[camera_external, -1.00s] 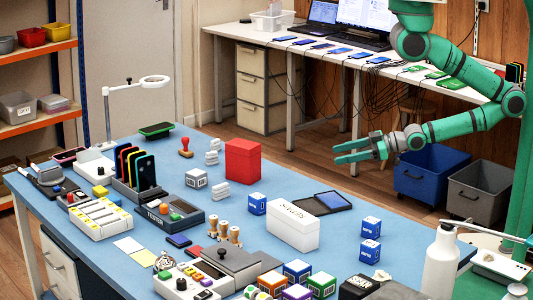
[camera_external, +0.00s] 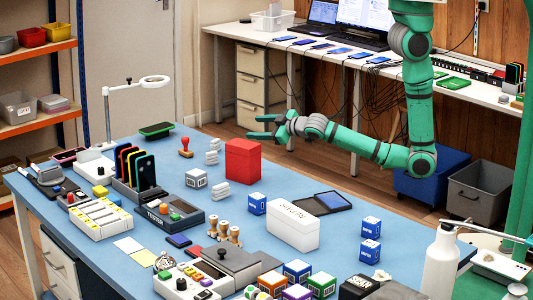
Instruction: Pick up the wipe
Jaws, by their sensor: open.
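My gripper (camera_external: 260,126) is open and empty. It is in the air past the far edge of the blue table (camera_external: 335,183), above and to the right of the red box (camera_external: 242,161). I cannot tell for sure which thing is the wipe. Small white lumpy pieces (camera_external: 220,190) lie left of the red box, with more white pieces (camera_external: 212,157) just behind them. A flat white sheet (camera_external: 128,246) and a pale yellow sheet (camera_external: 147,239) lie near the front left. My gripper touches none of these.
A white box (camera_external: 292,229), blue-and-white cubes (camera_external: 370,227) and a dark tray (camera_external: 320,203) stand at the table's right. A red stamp (camera_external: 185,147) and a magnifier lamp (camera_external: 155,82) stand at the left. A phone rack (camera_external: 140,172) stands nearby. A white bottle (camera_external: 440,262) is front right.

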